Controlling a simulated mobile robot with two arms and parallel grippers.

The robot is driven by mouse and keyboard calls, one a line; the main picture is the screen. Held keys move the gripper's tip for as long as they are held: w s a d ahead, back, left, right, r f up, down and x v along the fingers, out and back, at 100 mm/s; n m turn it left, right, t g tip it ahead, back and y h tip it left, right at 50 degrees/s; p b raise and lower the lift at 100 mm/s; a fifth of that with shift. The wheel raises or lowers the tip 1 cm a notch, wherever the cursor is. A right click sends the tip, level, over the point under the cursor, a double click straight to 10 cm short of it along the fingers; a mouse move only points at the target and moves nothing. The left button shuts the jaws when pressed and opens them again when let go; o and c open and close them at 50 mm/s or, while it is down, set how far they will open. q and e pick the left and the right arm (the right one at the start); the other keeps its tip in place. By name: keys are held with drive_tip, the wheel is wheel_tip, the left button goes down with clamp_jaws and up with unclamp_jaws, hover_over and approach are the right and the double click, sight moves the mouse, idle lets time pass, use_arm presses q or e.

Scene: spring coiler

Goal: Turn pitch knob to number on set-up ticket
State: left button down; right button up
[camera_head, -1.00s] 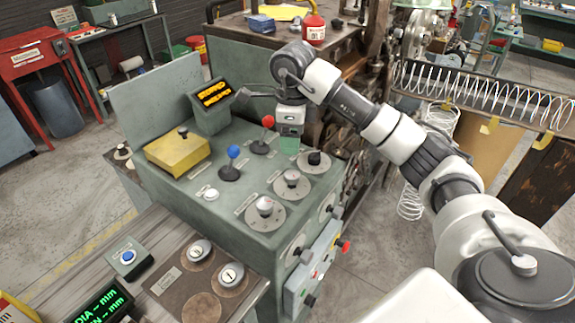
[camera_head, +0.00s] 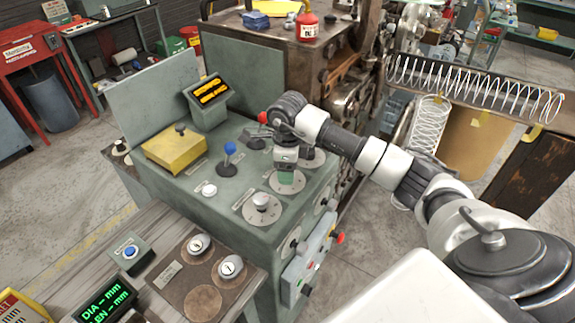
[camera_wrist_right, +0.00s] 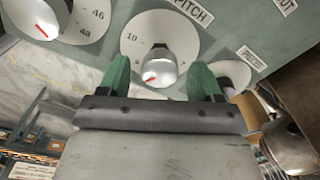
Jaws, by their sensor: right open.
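The pitch knob (camera_wrist_right: 158,68) is a silver knob with a red pointer line, on a round white dial under a "PITCH" label. The number 10 shows on the dial's left side; the other numbers are hidden or unreadable. My right gripper (camera_head: 287,180) is over the middle dial of the green console (camera_head: 235,215), covering that knob in the head view. In the right wrist view, its green fingers (camera_wrist_right: 160,66) are open, one on each side of the knob; contact cannot be told. No set-up ticket can be made out. My left gripper is out of view.
Beside the pitch dial are another silver knob (camera_head: 261,201) and a third dial (camera_head: 315,158), partly behind my gripper. A blue-topped lever (camera_head: 229,150) and a red-topped lever (camera_head: 262,118) stand close by. A yellow box (camera_head: 175,149) sits farther left.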

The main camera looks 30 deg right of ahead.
drive_tip(key=c, duration=0.9)
